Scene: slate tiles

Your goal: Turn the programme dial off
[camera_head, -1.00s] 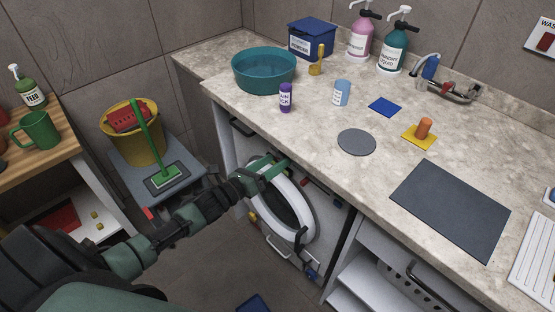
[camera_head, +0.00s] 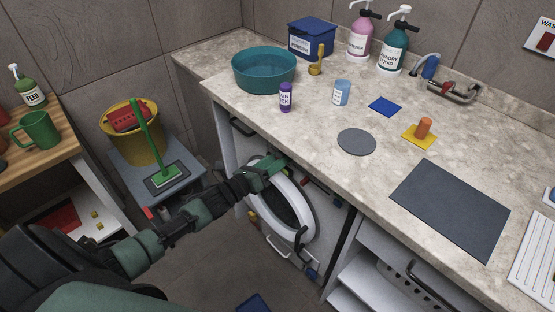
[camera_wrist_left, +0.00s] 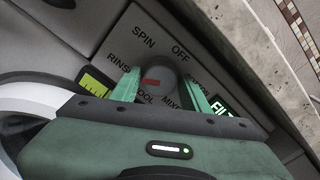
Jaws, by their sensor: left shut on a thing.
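The programme dial (camera_wrist_left: 170,75) is a dark round knob with a red mark, in the middle of the left wrist view. SPIN, OFF, RINS, OOL and MIXE show around it; some labels are partly covered. The red mark sits toward the dial's left side, away from OFF at upper right. My left gripper (camera_wrist_left: 161,90) has its green fingers on both sides of the dial, shut on it. In the head view my left gripper (camera_head: 280,162) is at the washing machine (camera_head: 328,215), just under the counter edge, and hides the dial. My right gripper is not in view.
The washing machine's round white door (camera_head: 306,222) stands close beneath my left gripper. The stone counter (camera_head: 300,140) overhangs just above it. A yellow bucket (camera_head: 150,145) and a green-handled brush (camera_head: 167,174) are on a low grey stand at left.

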